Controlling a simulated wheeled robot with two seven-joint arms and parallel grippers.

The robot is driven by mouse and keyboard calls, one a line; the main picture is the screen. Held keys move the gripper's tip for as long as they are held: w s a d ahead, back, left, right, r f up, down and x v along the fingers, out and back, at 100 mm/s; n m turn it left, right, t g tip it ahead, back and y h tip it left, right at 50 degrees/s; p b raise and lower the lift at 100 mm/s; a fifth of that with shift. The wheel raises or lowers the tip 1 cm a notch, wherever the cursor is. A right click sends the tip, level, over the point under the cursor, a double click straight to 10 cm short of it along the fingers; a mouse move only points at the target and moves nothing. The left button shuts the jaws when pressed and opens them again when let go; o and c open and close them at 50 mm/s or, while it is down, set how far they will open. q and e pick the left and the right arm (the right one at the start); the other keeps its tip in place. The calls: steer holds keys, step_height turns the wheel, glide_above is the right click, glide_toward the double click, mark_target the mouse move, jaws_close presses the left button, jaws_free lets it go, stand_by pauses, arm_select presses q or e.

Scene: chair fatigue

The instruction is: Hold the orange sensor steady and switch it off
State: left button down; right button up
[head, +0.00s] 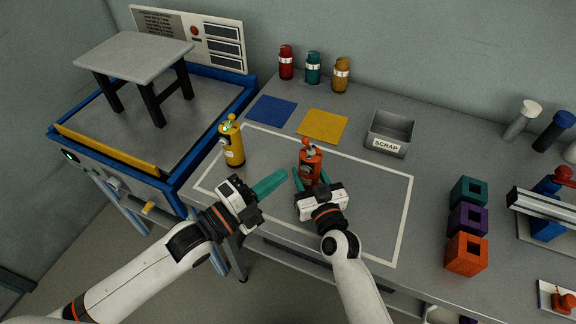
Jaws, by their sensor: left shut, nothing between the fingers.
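The orange sensor (311,163) stands upright on the grey bench inside the white outline, with a small knob-like part on top. My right gripper (311,181) reaches it from the front, with a teal finger on each side of its body, and appears shut on it. The sensor's lower front is partly hidden by this gripper. My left gripper (270,184) is to the left of the sensor. Its teal fingers are together and empty, pointing right toward the sensor with a gap between. The state of the sensor's switch is too small to tell.
Blue (271,110) and yellow mats (322,126), a scrap bin (391,133) and several bottles (313,68) are behind. Teal, purple and orange blocks (466,254) are at right. A blue-rimmed platform (80,125) holds a small table (134,55).

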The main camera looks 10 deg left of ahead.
stand_by(0.4)
steer(key=o, duration=1.1)
steer(key=shift+s, duration=0.1)
